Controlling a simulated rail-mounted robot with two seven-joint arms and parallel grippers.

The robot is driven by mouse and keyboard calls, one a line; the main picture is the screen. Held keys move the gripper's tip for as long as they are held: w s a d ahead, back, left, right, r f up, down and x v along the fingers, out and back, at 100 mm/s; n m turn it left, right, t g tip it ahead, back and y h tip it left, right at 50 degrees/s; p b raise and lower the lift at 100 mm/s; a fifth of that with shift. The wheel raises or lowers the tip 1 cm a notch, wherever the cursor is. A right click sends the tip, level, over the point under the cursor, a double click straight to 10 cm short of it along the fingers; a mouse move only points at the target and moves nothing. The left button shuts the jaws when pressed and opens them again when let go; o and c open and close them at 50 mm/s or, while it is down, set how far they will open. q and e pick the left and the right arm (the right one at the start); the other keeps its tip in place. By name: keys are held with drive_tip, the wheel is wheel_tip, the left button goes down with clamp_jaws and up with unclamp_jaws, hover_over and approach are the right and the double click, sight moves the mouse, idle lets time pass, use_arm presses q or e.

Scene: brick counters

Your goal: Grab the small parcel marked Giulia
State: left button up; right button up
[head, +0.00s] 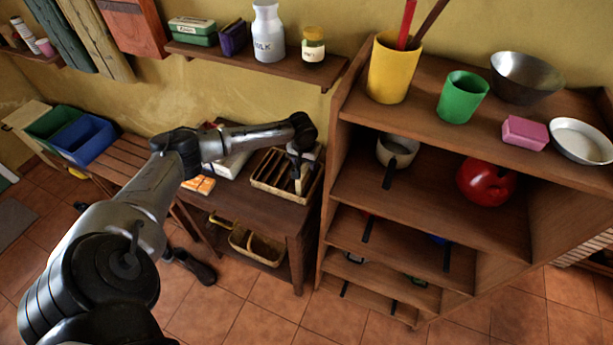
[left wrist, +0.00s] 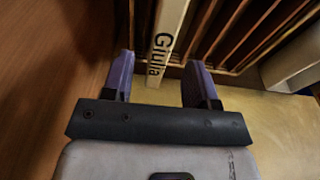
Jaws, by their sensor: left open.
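The parcel marked Giulia (left wrist: 166,44) shows in the left wrist view as a narrow cream face with dark lettering. It stands at the slatted wooden rack (left wrist: 235,38), and its far end is cut off by the frame. My left gripper (left wrist: 158,72) is open, with one purple finger on each side of the parcel and a gap to each. In the head view my left gripper (head: 298,166) points down over the wooden rack (head: 268,183) on the low table and hides part of it. My right gripper is out of view.
The low wooden table (head: 255,215) also holds an orange packet (head: 199,185) and a pale box (head: 232,163). A tall shelf unit (head: 335,150) stands close on the right. A wall shelf (head: 255,66) with a milk bottle (head: 268,35) hangs behind.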

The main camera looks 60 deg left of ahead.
sight(306, 166)
use_arm(q)
drive_tip(key=shift+w+a+f+b, duration=0.1)
drive_tip(key=shift+w+f+b, duration=0.1)
drive_tip(key=shift+f, duration=0.7)
drive_tip(key=shift+w+a+f+b, duration=0.1)
drive_tip(key=shift+f+b, duration=0.05)
drive_tip(key=shift+f, duration=0.8)
drive_tip(key=shift+w+a+f+b, duration=0.1)
drive_tip(key=shift+w+f+b, duration=0.1)
drive_tip(key=shift+f, duration=0.7)
drive_tip(key=shift+c, duration=0.2)
clamp_jaws()
